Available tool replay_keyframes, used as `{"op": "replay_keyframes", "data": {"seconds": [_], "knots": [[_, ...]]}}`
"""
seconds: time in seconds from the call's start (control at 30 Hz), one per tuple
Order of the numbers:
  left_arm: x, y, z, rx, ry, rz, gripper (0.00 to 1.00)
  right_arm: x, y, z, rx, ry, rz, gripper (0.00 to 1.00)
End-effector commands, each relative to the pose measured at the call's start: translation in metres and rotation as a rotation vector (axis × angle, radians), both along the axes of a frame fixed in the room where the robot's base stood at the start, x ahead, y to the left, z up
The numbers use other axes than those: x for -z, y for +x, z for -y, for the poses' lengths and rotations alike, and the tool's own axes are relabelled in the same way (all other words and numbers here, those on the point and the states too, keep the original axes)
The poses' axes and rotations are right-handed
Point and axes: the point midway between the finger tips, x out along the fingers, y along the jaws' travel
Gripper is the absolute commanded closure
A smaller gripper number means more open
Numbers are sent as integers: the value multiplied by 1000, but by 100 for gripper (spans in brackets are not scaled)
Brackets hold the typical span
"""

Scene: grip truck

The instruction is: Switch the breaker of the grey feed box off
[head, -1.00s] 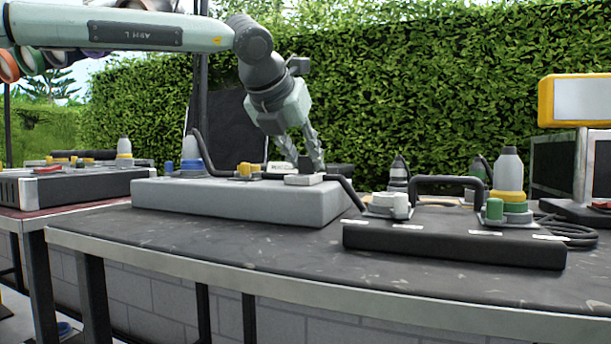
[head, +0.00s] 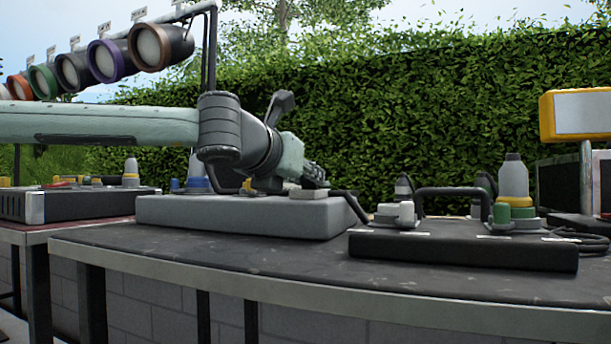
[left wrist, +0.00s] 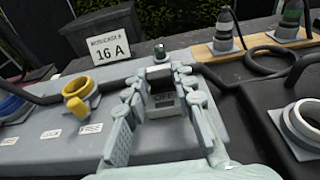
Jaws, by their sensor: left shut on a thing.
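The grey feed box (head: 240,217) lies on the dark table; its top also shows in the left wrist view (left wrist: 50,150). My left gripper (head: 316,180) is low over the box's right part, tilted downward. The breaker's lever position is hard to tell. The right gripper is not in view.
A black box (head: 460,250) with plugs and a cable stands close on the right. A sign reading 16 A (left wrist: 103,47) stands behind the grey box. A yellow socket (left wrist: 80,97) is left of my fingers. The table front (head: 220,265) is clear.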

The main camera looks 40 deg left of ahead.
Motion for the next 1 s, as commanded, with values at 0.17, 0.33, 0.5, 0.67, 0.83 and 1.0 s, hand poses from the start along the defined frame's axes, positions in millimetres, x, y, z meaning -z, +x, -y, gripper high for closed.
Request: {"op": "replay_keyframes", "data": {"seconds": [0.17, 0.33, 0.5, 0.67, 0.83, 1.0], "knots": [[4, -1, 0, -2, -2, 2, 100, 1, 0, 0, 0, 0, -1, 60], [4, -1, 0, -2, -2, 2, 100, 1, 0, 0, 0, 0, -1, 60], [4, -1, 0, -2, -2, 2, 66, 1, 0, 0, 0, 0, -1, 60], [2, 0, 0, 0, -1, 4, 53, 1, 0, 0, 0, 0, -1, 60], [1, 0, 0, 0, -1, 6, 53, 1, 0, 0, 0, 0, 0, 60], [-2, -8, 2, 0, -2, 10, 53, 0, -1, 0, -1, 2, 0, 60]]}}
